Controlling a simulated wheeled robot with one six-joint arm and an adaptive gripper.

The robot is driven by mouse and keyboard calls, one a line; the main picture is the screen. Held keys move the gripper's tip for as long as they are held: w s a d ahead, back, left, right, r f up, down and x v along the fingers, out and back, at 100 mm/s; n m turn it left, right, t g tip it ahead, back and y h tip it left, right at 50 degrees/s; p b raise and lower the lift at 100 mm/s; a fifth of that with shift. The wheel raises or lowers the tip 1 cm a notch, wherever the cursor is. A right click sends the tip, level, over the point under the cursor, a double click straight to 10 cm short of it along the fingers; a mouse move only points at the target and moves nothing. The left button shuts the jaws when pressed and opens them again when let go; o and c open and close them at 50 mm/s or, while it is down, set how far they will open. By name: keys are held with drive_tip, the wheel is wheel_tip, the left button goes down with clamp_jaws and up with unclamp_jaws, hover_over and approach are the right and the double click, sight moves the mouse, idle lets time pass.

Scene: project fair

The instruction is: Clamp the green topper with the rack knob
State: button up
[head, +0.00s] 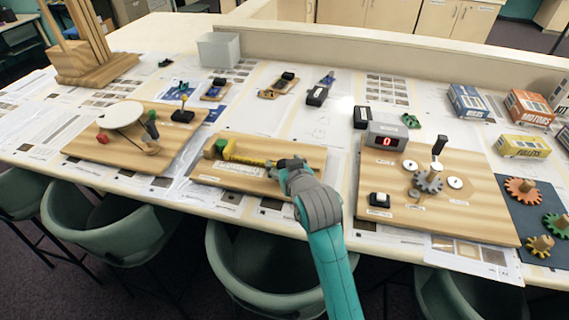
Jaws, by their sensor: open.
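A green topper (220,146) sits at the left end of the middle wooden board (232,180), in the head view. My gripper (272,167) is over the right part of the board, at the rack's right end, and is open. The gripper and wrist cover that end, so the rack knob cannot be made out. I cannot tell whether the fingers touch anything.
The left board (100,150) carries a white disc and red block. The right board (440,215) carries a counter box (387,136), grey gear and black-handled lever. Small boxes (528,107) and coloured gears (522,190) lie far right. Chairs (265,265) line the table's front edge.

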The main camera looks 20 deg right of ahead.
drive_tip(key=c, duration=1.2)
drive_tip(key=shift+o, duration=0.2)
drive_tip(key=shift+d+y, duration=0.1)
drive_tip(key=shift+y, duration=0.2)
drive_tip(key=shift+n+y, duration=0.6)
drive_tip(key=shift+n, duration=0.2)
drive_tip(key=o, duration=1.2)
drive_tip(key=shift+c, duration=0.2)
